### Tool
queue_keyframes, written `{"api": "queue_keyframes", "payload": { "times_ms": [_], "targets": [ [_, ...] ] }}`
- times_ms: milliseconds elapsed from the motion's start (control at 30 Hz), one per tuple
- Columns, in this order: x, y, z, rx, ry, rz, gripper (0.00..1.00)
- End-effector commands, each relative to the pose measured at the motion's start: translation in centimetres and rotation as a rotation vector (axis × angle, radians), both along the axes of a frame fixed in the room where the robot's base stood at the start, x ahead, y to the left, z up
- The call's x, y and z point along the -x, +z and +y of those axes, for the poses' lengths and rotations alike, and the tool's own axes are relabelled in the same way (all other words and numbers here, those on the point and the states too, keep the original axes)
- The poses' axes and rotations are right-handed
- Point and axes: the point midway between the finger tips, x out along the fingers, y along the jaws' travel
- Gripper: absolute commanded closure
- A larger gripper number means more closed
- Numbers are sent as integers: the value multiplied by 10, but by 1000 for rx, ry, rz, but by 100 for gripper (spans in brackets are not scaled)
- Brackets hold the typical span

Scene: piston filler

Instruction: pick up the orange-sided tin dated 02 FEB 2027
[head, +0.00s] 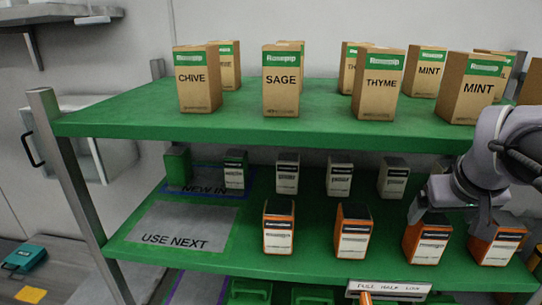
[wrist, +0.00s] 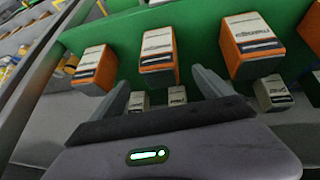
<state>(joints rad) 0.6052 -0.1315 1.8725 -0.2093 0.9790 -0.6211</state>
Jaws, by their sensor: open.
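Several orange-sided tins with white labels stand in the front row of the lower green shelf: one at left (head: 278,228), one beside it (head: 353,232), one further right (head: 427,242) and one at far right (head: 497,243). Their dates are too small to read, so I cannot tell which is 02 FEB 2027. My gripper (head: 460,212) is open and empty, above and behind the two right tins in the head view. In the wrist view its fingers (wrist: 158,84) spread apart, with an orange-sided tin (wrist: 158,55) beyond the gap between them.
Grey-sided tins (head: 340,178) stand behind the orange row. Green tins (head: 177,166) stand at the back left by the "NEW IN" mat. The grey "USE NEXT" mat (head: 180,222) is bare. The upper shelf (head: 140,118) with herb boxes (head: 380,86) hangs overhead. A sign (head: 388,289) is at the front edge.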

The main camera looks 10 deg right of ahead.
Motion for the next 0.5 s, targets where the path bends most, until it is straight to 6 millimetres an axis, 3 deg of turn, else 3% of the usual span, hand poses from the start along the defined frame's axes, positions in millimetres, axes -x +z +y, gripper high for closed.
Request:
{"api": "queue_keyframes", "payload": {
  "times_ms": [100, 300, 500],
  "targets": [
    [-13, -1, -7, -1, 1, 1, 10],
    [-32, -38, -18, -1, 1, 1, 10],
    [-36, -43, -21, 0, 0, -1, 10]
  ]
}}
